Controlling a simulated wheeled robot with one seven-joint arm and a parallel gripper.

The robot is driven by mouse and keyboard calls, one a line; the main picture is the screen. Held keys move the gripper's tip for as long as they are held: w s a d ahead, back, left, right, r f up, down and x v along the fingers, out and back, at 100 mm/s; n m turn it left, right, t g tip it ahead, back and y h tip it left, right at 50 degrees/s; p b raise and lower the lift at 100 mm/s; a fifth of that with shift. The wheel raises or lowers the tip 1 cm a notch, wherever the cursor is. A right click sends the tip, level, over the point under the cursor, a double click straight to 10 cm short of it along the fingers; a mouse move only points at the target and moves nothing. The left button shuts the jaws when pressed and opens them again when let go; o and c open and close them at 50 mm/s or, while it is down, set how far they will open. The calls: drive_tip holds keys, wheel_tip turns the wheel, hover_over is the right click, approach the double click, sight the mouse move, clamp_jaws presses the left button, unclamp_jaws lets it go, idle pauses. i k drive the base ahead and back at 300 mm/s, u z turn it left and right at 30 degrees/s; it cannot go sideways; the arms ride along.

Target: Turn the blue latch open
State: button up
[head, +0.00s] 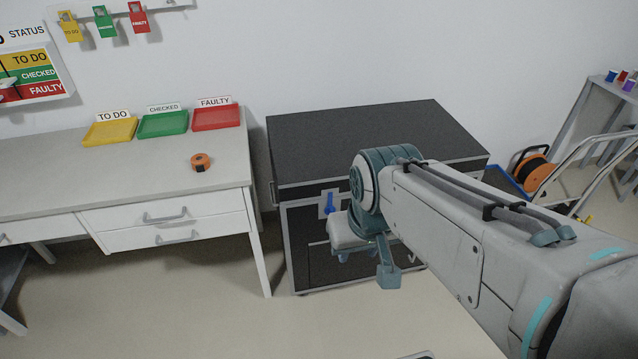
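The blue latch (329,203) is a small blue handle on a pale plate on the front of a black case with grey edges (300,240), near its upper left. The handle looks close to upright, slightly tilted. My gripper (364,260) is in front of the case, below and to the right of the latch, and apart from it in the picture. My arm covers the right part of the case front.
A trolley with an orange cable reel (535,172) is at the right. The floor before the desk is clear.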

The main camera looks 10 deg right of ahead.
sight(330, 209)
drive_tip(key=z, duration=0.25)
drive_tip(key=k, duration=0.6)
drive_tip(key=z, duration=0.55)
drive_tip(key=k, duration=0.65)
drive_tip(key=u, duration=0.8)
drive_tip(key=i, duration=1.7)
drive_tip(key=z, duration=0.6)
